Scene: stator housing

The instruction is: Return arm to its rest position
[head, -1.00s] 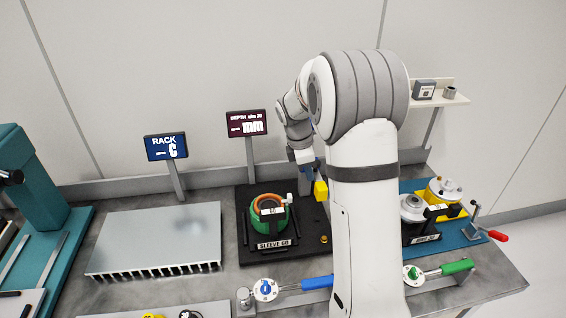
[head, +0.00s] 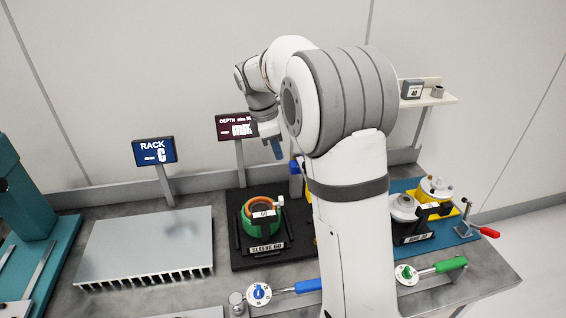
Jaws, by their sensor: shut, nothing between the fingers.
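My gripper (head: 277,150) shows in the head view at the end of my white and grey arm. My upper arm hides the bench area right of that fixture.
A ribbed metal block (head: 148,240) lies left of the fixture. The RACK display (head: 154,151) stands behind it. A second fixture (head: 412,232) and a wall shelf (head: 430,99) are at right.

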